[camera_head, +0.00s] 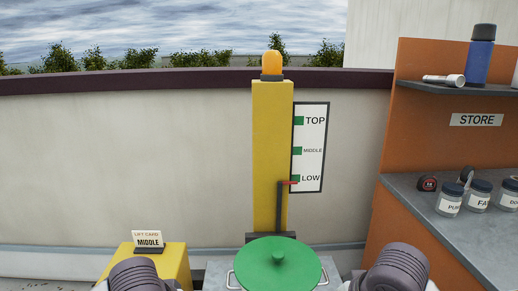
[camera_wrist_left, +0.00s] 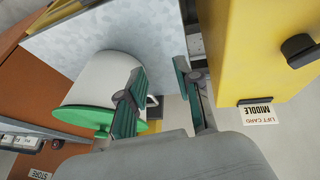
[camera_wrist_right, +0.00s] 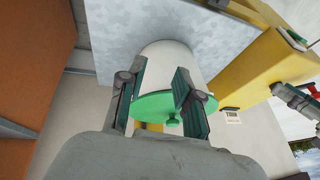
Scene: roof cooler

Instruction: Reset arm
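A yellow post (camera_head: 272,150) with an orange beacon (camera_head: 271,62) stands at the wall in the head view. Beside it is a scale board (camera_head: 313,140) marked TOP, MIDDLE and LOW. A dark upright bar (camera_head: 280,210) has a red tip (camera_head: 288,183) near LOW. A white pot (camera_wrist_left: 95,80) with a green lid (camera_head: 277,262) stands in front of the post. My left gripper (camera_wrist_left: 160,68) is open and empty beside the pot. My right gripper (camera_wrist_right: 160,68) is open, with the pot showing behind its fingers; contact cannot be told. Neither gripper's fingers show in the head view.
A yellow box (camera_head: 172,264) bears a lift card (camera_head: 148,240) reading MIDDLE. A grey metal surface (camera_head: 217,272) lies under the pot. At right, an orange store shelf (camera_head: 430,150) holds labelled jars (camera_head: 450,200), a blue bottle (camera_head: 481,58) and a flashlight (camera_head: 443,80).

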